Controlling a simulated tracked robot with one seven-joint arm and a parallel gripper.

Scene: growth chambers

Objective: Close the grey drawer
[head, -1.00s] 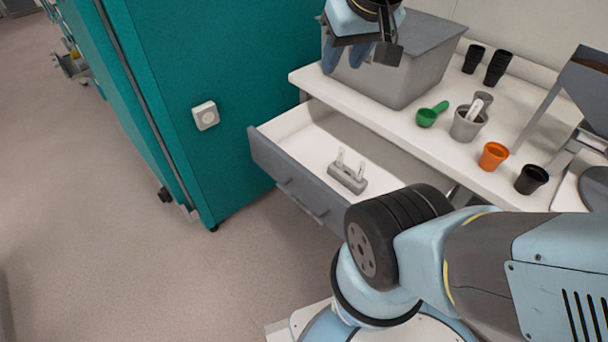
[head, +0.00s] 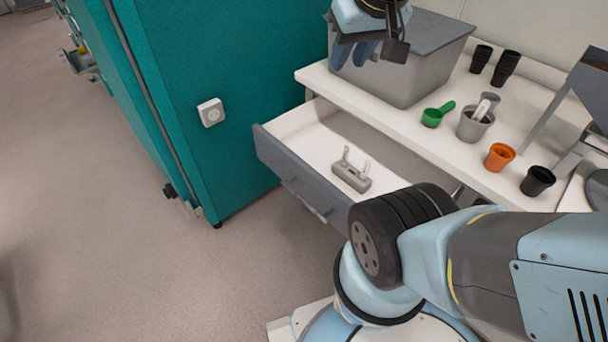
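The grey drawer (head: 292,181) stands pulled out under the white bench, its grey front facing the lower left. Inside its white tray lies a small grey block (head: 351,177) with two white upright pieces. My gripper (head: 369,52) is at the top of the head view, above the bench and in front of the grey bin, apart from the drawer. Its blue-grey fingers point down, and the view does not show clearly whether they are open or shut. My arm hides the drawer's right end.
The white bench (head: 398,128) holds a grey lidded bin (head: 428,62), a green scoop (head: 434,116), a grey pot (head: 473,125), an orange pot (head: 499,157) and black pots (head: 537,181). A teal cabinet (head: 250,80) stands close left of the drawer. The floor (head: 130,260) before it is clear.

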